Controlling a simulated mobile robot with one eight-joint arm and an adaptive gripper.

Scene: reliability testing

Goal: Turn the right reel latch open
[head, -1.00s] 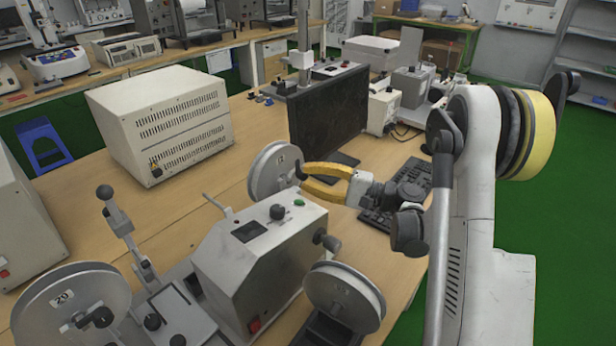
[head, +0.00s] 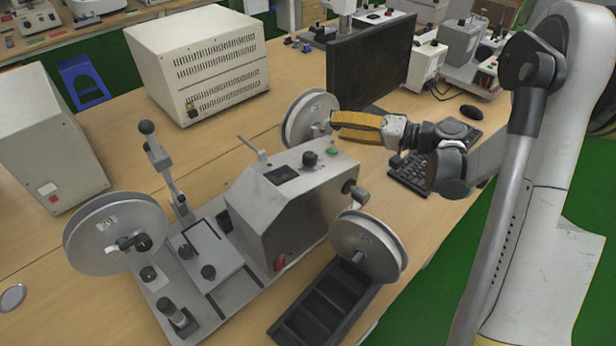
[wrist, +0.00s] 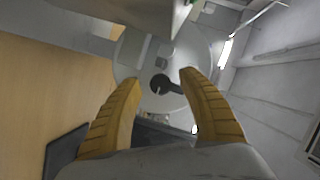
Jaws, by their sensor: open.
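A grey bench machine (head: 285,205) carries reels on its sides. The far reel (head: 303,115) stands behind it, with my gripper (head: 337,125) just right of its face in the head view. In the wrist view a pale reel disc (wrist: 140,58) faces me, with a dark latch (wrist: 160,84) at its centre. The latch appears between the tips of my open yellow fingers (wrist: 160,80); I cannot tell whether they touch it. In the head view the fingers hide this latch. The left reel (head: 90,245), marked 20, has its own dark latch (head: 130,243).
A front reel (head: 365,240) stands above a black tray (head: 320,305). A beige vented box (head: 200,65) stands behind. Bare table lies between the box and the machine.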

